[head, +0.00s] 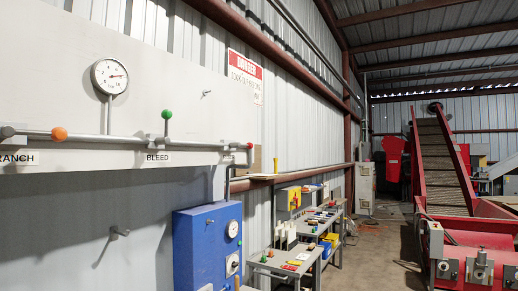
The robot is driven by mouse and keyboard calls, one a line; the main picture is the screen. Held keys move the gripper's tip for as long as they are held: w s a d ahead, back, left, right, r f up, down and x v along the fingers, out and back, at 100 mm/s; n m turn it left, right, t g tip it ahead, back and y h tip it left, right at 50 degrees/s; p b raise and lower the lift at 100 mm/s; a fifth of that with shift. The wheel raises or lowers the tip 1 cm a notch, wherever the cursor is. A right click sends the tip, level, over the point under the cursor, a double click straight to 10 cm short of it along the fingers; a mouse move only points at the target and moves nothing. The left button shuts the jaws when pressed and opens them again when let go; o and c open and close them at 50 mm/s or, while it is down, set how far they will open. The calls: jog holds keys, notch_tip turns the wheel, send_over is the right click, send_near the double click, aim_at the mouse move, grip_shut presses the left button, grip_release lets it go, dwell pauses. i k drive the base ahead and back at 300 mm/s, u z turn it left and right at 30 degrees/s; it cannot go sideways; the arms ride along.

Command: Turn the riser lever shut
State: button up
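No label reading riser is in view, so I cannot tell which lever is the riser lever. A horizontal pipe (205,143) runs along a pale wall panel. A lever with a green ball knob (166,114) stands upright on it above the BLEED label (158,156). An orange ball knob (59,134) shows at the pipe's height near a cut-off label reading RANCH (18,158). A dark rounded end (6,132) shows at the left edge. A round pressure gauge (110,76) sits on a stem above the pipe. My gripper is not in view.
A blue cabinet (207,248) with a dial stands below the panel. Pegs (120,232) stick out from the wall. Benches with small parts (285,262) line the wall. A red conveyor (445,165) stands at right. Floor (385,245) between is mostly clear.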

aim_at(249, 146)
jog(key=z, duration=0.25)
jog(key=i, duration=1.95)
jog(key=u, duration=0.4)
jog(key=i, duration=1.2)
jog(key=u, duration=0.55)
